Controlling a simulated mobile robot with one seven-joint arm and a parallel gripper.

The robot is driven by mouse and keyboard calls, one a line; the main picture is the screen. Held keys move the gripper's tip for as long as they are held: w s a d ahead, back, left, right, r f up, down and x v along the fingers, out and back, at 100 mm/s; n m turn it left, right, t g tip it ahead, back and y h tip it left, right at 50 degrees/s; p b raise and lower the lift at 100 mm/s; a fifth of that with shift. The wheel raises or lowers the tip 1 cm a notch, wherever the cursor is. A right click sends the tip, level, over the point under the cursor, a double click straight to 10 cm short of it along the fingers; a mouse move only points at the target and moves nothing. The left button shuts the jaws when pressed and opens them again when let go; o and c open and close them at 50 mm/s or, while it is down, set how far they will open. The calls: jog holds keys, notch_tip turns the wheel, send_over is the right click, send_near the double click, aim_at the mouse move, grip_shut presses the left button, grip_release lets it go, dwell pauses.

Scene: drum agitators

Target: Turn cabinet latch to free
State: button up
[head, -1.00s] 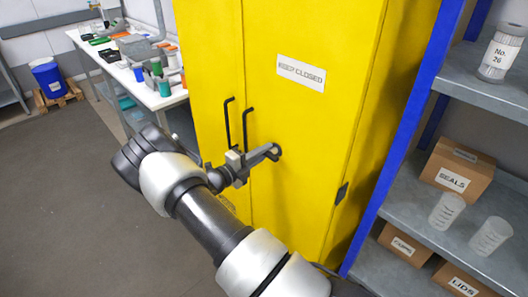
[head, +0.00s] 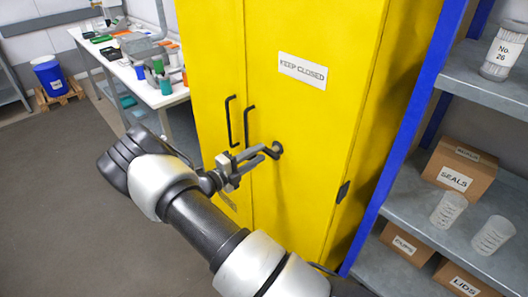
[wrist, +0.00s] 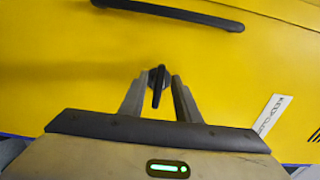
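The cabinet latch (head: 277,149) is a small dark knob on the right door of the yellow cabinet (head: 330,120). In the wrist view the latch (wrist: 157,86) shows a narrow dark grip on a round base, upright in that picture. My gripper (head: 264,153) is open in front of it. In the wrist view my gripper's fingertips (wrist: 159,80) lie to either side of the latch, with gaps visible; how deep they reach around it I cannot tell. Nothing is held.
Two black door handles (head: 231,121) stand left of the latch; one (wrist: 170,12) crosses the top of the wrist view. A blue-framed shelf (head: 400,140) with boxes and cups stands close on the right. A white bench (head: 160,97) is behind left. The grey floor at left is clear.

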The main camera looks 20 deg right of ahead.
jog(key=b+v, duration=0.1)
jog(key=v, duration=1.2)
jog(key=shift+a, duration=0.25)
jog(key=s+d+r+m+g+y, duration=0.35)
jog(key=s+r+m, duration=0.3)
jog(key=m, duration=0.35)
jog(key=s+d+r+m+g+y, duration=0.3)
jog(key=s+r+m+g+y, duration=0.15)
jog(key=s+r+m, duration=0.35)
jog(key=s+a+r+m+t+y, duration=0.3)
jog(key=s+r+m+y, duration=0.1)
jog(key=m, duration=0.7)
jog(key=s+a+r+m+t+y+p, duration=0.1)
jog(key=s+a+r+m+t+y, duration=0.2)
jog(key=s+r+m, duration=0.4)
jog(key=s+m+t+y, duration=0.1)
jog(key=s+m+y, duration=0.1)
jog(key=m, duration=0.2)
jog(key=shift+s+a, duration=0.2)
jog(key=shift+a, duration=0.15)
